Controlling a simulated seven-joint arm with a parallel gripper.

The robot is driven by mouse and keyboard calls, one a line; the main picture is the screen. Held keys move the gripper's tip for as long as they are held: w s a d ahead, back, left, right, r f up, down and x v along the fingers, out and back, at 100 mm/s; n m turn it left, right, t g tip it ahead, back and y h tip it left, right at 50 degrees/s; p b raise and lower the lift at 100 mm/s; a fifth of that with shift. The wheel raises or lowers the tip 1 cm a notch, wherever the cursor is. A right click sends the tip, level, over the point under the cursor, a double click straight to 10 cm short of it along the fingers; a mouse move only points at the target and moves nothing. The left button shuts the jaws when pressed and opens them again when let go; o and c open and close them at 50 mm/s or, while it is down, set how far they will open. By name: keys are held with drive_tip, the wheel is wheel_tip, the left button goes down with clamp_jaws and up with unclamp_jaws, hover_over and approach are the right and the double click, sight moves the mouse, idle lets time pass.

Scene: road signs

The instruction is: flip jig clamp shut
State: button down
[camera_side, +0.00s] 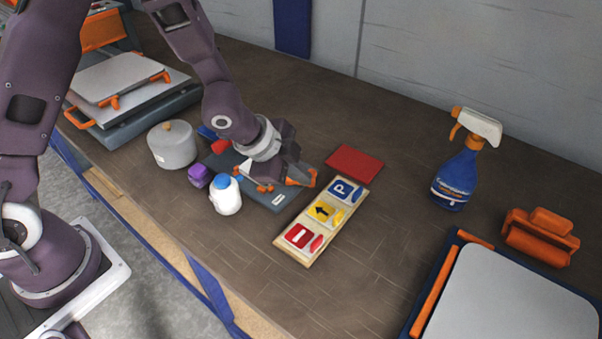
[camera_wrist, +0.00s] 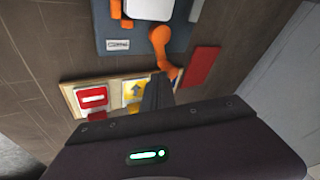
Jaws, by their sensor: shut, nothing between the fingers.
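The jig is a dark blue-grey plate (camera_side: 272,198) on the bench, partly hidden by my arm in the side view. Its edge also shows at the top of the wrist view (camera_wrist: 182,38), with a white piece (camera_wrist: 150,8) on it. The orange clamp (camera_side: 300,176) is at the jig's right end. In the wrist view its rounded orange lever (camera_wrist: 160,45) reaches past the jig's edge. My gripper (camera_side: 291,163) is shut and empty, right at the clamp. Its dark fingers (camera_wrist: 157,88) overlap the lever's end in the wrist view; I cannot tell whether they touch.
A wooden board with several sign tiles (camera_side: 278,240) and a red block (camera_side: 355,163) lie beside the jig. A blue spray bottle (camera_side: 456,180) stands right.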

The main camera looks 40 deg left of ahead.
idle(0.4)
drive_tip(key=n, duration=0.1)
drive_tip(key=w+n+y, duration=0.1)
drive_tip(key=n, duration=0.1)
drive_tip(key=shift+d+t+y, duration=0.2)
drive_tip(key=shift+t+y, duration=0.1)
drive_tip(key=w+n+y, duration=0.1)
drive_tip(key=n+y, duration=0.1)
drive_tip(key=n, duration=0.1)
drive_tip(key=shift+w+n, duration=0.3)
drive_tip(key=shift+w, duration=0.05)
drive_tip(key=n+y, duration=0.1)
drive_tip(key=n, duration=0.1)
drive_tip(key=w+a+n+y, duration=0.1)
drive_tip(key=n, duration=0.1)
drive_tip(key=shift+w+g, duration=0.3)
drive_tip(key=shift+g, duration=0.1)
drive_tip(key=shift+w+a, duration=0.4)
drive_tip(key=shift+a, duration=0.05)
